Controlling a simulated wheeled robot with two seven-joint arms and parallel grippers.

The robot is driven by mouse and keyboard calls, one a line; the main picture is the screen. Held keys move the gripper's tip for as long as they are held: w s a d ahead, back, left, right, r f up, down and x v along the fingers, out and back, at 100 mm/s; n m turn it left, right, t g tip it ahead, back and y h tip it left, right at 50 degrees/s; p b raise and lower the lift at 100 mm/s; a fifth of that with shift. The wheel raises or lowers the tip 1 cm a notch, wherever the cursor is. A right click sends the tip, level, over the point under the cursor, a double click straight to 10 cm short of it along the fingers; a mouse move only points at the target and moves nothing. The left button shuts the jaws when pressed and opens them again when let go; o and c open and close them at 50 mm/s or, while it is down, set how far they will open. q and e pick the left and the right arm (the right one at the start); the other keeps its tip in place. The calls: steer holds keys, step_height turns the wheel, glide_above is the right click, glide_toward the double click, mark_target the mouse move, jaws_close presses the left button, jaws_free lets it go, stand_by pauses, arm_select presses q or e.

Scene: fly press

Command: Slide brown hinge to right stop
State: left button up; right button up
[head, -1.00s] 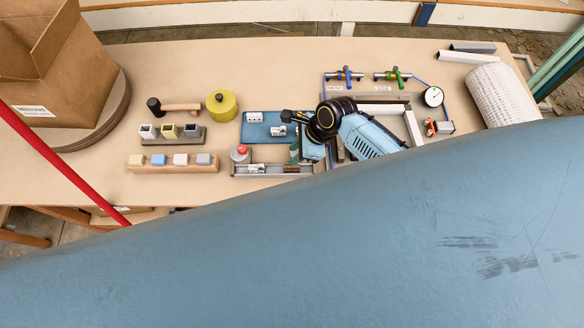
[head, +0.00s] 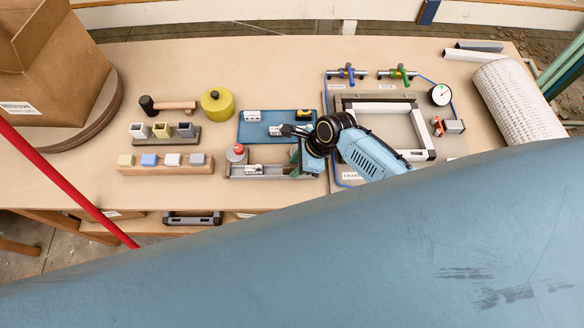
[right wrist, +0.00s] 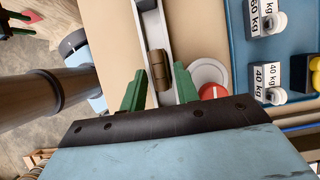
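In the right wrist view the brown hinge (right wrist: 160,68) is a small brown ribbed piece in a pale metal channel (right wrist: 158,30). My right gripper (right wrist: 160,80) has its two green fingers apart, one to each side of the hinge, with a gap visible on both sides. In the head view the channel (head: 240,171) lies at the table's front edge, and my right gripper (head: 298,158) is over its right part. The hinge cannot be made out there. My left gripper is not in view.
A red button (head: 238,149) stands behind the channel's left end. Behind it lies a blue tray (head: 290,117) with labelled weights. A block rack (head: 140,170) is to the left and a fixture with a white-edged frame (head: 380,107) to the right. My blue body hides the foreground.

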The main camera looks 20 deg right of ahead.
steer(key=c, duration=0.5)
steer(key=shift+d, duration=0.15)
steer(key=shift+s+d+p, duration=0.2)
steer(key=shift+d+p, duration=0.15)
steer(key=shift+d, duration=0.15)
steer(key=shift+s+d+p, duration=0.15)
steer(key=shift+d+p, duration=0.15)
steer(key=shift+d, duration=0.2)
steer(key=shift+d, duration=0.15)
steer(key=shift+s+d+p, duration=0.15)
steer(key=shift+d+p, duration=0.2)
steer(key=shift+p, duration=0.05)
steer(key=o, duration=0.8)
steer(key=shift+d, duration=0.1)
steer(key=shift+c, duration=1.3)
